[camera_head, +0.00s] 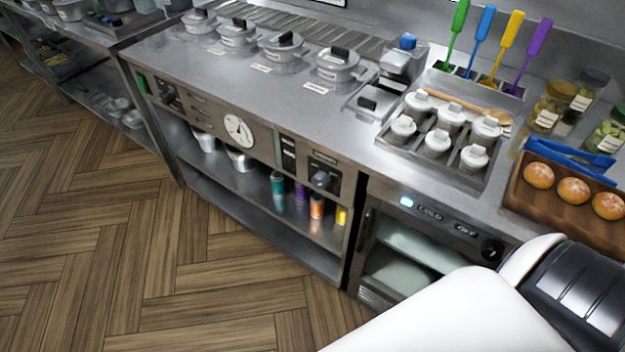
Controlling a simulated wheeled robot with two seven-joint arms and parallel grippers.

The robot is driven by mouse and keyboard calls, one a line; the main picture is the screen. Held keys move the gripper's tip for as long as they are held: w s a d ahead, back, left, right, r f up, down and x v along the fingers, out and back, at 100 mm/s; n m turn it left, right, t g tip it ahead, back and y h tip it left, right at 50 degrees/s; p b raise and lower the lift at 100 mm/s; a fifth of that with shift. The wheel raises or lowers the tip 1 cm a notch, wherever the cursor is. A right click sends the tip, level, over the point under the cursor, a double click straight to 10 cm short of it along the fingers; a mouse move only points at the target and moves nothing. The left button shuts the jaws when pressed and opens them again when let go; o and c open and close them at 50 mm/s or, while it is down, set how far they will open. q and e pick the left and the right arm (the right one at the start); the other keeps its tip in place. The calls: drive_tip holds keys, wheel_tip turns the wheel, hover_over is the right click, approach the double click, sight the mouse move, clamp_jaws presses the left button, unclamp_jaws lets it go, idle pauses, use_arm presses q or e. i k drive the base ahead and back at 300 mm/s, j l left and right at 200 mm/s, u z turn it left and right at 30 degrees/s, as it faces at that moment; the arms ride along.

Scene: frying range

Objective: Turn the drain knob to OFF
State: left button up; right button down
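A dark knob (320,180) sticks out from a black plate on the counter's front panel, right of the round white dial. A small label sits above it, too small to read, so I cannot confirm it as the drain knob or tell its setting. A second black knob (491,250) is on the lit panel of the cabinet at the right. Another control plate (168,95) is at the panel's left end. My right arm crosses the lower right corner, in front of the cabinet and counter edge. Neither of my grippers shows.
Lidded pots (338,64) line the counter's back. A rack of white-lidded jars (437,143) and a wooden tray (517,190) of buns stand at the right. Bottles (317,206) stand on the shelf below the knob. The wooden floor (150,260) in front is clear.

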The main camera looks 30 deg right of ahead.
sight(322, 181)
drive_tip(key=z, duration=0.25)
drive_tip(key=i+j+z, duration=0.15)
drive_tip(key=z, duration=0.25)
drive_tip(key=i+j+z, duration=0.1)
drive_tip(key=j+z, duration=0.3)
drive_tip(key=i+j+z, duration=0.1)
drive_tip(key=z, duration=0.3)
drive_tip(key=j, duration=0.1)
